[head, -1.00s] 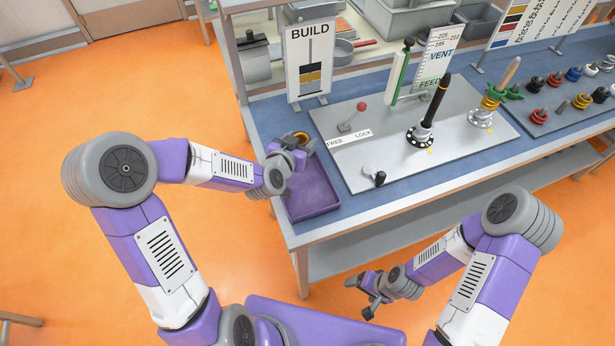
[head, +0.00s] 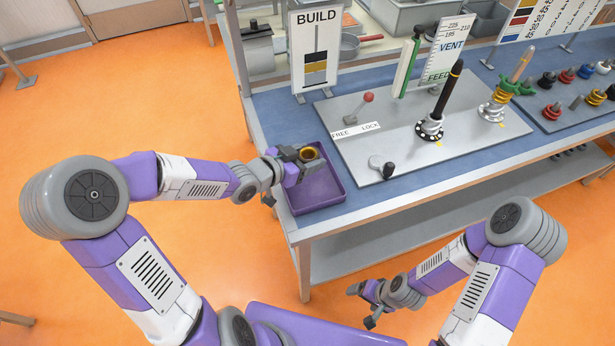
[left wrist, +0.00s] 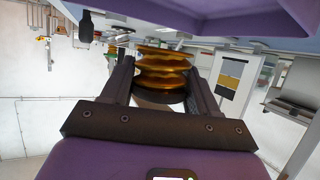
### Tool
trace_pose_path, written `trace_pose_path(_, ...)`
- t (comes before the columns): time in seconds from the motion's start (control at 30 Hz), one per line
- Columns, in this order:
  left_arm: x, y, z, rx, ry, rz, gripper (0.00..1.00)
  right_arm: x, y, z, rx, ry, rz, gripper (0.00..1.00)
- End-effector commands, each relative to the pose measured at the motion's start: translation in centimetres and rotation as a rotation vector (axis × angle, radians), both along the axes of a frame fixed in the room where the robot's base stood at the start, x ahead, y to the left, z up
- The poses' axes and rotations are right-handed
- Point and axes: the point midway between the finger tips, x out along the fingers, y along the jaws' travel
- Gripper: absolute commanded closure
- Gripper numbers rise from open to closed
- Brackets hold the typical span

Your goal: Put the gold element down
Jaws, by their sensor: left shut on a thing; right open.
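My left gripper (head: 302,155) is shut on the gold element (head: 310,153), a ribbed gold ring piece. It is over the purple tray (head: 330,196) at the table's left front corner. In the left wrist view the gold element (left wrist: 163,70) sits between the two dark fingers (left wrist: 160,85), with a dark band at its lower side. The purple tray also shows along the top of that view (left wrist: 200,12). I cannot tell whether the element touches the tray. My right gripper (head: 364,306) is open and empty, low in front of the table.
Right of the tray is a grey plate (head: 400,150) with a red-knobbed lever (head: 368,97), a black-knobbed crank (head: 388,170), a dark post (head: 450,90) and a post with gold and green pieces (head: 503,97). A BUILD sign (head: 316,50) stands behind the tray.

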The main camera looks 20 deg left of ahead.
Motion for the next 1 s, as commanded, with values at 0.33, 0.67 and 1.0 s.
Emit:
trace_pose_path(0.33,0.0,-0.1,-4.9,-0.004,-0.001,0.000,0.88,0.0,0.0,-2.9,0.000,0.000,0.000,0.16)
trace_pose_path(0.67,0.1,-0.1,-5.9,0.001,-0.004,-0.001,0.88,0.0,0.0,-3.2,0.000,0.000,0.000,0.16)
trace_pose_path(1.0,0.0,-0.1,-6.3,0.000,-0.001,0.000,0.24,0.0,0.0,-3.5,0.000,0.000,0.000,0.16)
